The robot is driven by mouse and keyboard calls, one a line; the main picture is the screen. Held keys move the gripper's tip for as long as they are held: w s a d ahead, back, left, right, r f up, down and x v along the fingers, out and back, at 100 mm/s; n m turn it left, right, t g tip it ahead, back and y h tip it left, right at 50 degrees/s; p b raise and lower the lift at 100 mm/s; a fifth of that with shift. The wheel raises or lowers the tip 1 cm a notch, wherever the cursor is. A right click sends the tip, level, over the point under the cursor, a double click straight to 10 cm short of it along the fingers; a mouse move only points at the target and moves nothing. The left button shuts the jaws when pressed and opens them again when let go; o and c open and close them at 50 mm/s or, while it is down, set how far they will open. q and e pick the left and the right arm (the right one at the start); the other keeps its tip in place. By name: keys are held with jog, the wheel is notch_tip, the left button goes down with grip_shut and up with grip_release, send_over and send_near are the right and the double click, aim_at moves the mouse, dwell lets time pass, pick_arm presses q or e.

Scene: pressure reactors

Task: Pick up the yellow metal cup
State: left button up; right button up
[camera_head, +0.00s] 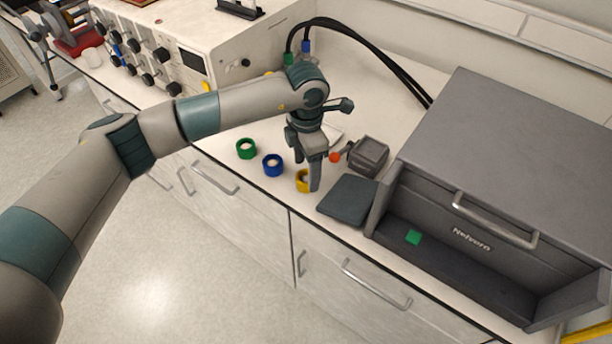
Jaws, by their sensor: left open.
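The yellow metal cup (301,182) stands on the white counter near its front edge, to the right of the blue cup (273,166) and the green cup (246,149). My left gripper (314,188) points down right at the yellow cup and covers its right part. The gripper is open; its fingers overlap each other in this view. I cannot tell whether a finger touches the cup or reaches inside it. My right gripper is not in view.
A dark grey flat pad (348,200) lies right of the yellow cup. Behind it is a small grey device (368,156) with an orange ball (335,157). A large grey reactor box (510,160) fills the right. A beige instrument (215,45) with knobs stands behind left.

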pick_arm(q)
jog(key=shift+f, duration=1)
jog(key=c, duration=1.2)
